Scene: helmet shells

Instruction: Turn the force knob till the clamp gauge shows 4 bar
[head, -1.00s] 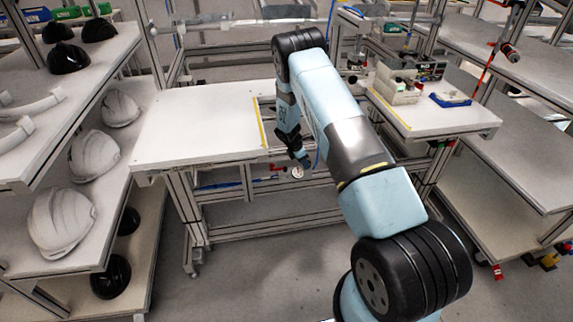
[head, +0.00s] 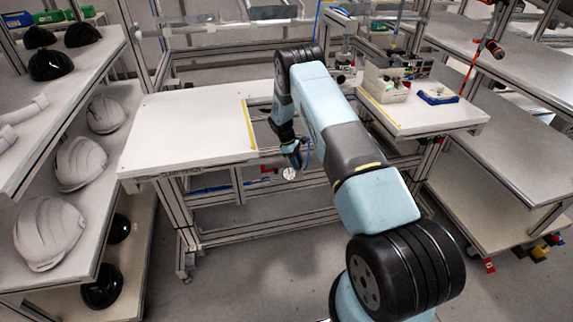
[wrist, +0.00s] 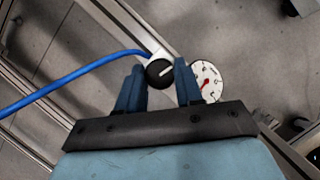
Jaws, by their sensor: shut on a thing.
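The force knob (wrist: 160,72) is a round black knob with a pale pointer line, on a small light block with a blue hose. In the wrist view my gripper (wrist: 160,85) has one blue finger on each side of it and is shut on it. The clamp gauge (wrist: 206,82) is a round white dial with a red needle, just right of the right finger, which covers part of its left edge. Its numbers are too small to read. In the head view my gripper (head: 294,160) hangs below bench height, with the gauge (head: 289,174) just under it; the knob is hidden there.
A white bench (head: 190,130) with a yellow strip stands left of my arm. Another bench on the right holds a grey bin (head: 383,84) and a blue tray (head: 438,96). Frame rails surround the gauge. Shelves with helmet shells (head: 80,162) stand at left. Grey floor lies open in front.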

